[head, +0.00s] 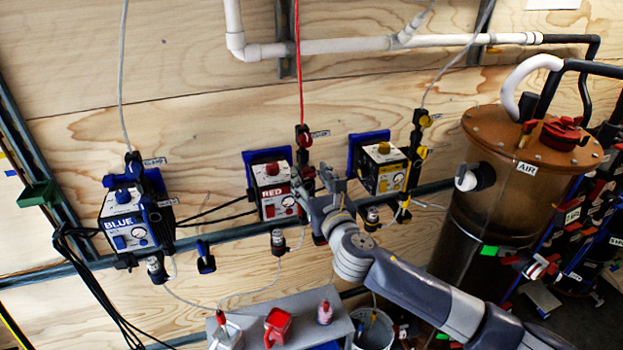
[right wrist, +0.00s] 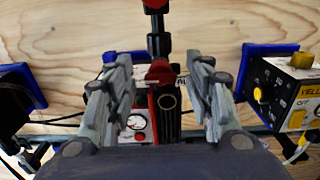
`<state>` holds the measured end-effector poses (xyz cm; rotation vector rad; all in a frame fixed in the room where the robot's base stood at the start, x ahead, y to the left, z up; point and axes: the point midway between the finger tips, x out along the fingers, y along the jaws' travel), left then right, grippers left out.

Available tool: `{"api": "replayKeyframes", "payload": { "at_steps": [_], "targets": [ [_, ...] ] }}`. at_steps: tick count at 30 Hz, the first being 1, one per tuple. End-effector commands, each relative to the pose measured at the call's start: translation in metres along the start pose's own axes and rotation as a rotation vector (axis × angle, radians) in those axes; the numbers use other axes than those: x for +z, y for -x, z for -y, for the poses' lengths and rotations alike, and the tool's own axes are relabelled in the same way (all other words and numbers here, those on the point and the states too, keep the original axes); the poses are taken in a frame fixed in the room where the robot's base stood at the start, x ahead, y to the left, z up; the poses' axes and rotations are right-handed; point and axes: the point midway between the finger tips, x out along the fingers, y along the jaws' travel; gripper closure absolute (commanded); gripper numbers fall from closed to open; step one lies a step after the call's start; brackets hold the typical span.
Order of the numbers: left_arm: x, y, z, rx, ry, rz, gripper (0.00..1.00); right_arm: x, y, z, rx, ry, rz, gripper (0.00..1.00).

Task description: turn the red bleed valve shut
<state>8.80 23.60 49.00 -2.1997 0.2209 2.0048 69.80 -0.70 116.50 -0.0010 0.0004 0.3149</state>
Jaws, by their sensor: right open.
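The red pump box (head: 274,205), marked RED, hangs on the plywood wall. A red and black valve fitting (head: 303,137) stands at its upper right, and in the right wrist view the fitting (right wrist: 157,25) rises above the fingers. My right gripper (head: 317,178) is at the box's right side. In the right wrist view, the right gripper (right wrist: 161,88) is open, with one finger on each side of a red valve part (right wrist: 160,73). I cannot tell whether the fingers touch it. The box's gauge side (right wrist: 138,125) shows behind the left finger. My left gripper is not in view.
The blue pump (head: 128,220) hangs to the left and the yellow pump (head: 383,170) close to the right of my gripper. A brown AIR tank (head: 470,225) stands at the right. A grey shelf (head: 262,318) with small bottles is below. White pipe (head: 350,45) runs above.

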Motion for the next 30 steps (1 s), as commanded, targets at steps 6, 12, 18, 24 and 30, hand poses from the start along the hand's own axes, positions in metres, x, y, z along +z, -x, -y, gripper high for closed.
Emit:
{"api": "replayKeyframes", "payload": {
  "at_steps": [6, 12, 18, 24, 30],
  "targets": [
    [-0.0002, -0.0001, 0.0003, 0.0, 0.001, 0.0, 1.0, 0.0, 0.0002, -0.0001, 0.0, 0.0, 0.0, 0.81],
    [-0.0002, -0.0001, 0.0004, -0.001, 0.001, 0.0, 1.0, -0.0001, 0.0003, -0.0001, 0.0, 0.0, 0.0, 0.96],
    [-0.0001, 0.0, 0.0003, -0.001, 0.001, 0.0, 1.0, -0.0003, 0.0004, -0.0001, 0.0, -0.022, -0.001, 0.96],
    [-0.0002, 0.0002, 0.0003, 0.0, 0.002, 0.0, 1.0, -0.0003, 0.0002, 0.0, -0.001, -0.109, 0.0, 0.96],
    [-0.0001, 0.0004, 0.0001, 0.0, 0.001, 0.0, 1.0, -0.0003, 0.0002, 0.0006, -0.001, -0.265, 0.0, 0.96]
  ]
}}
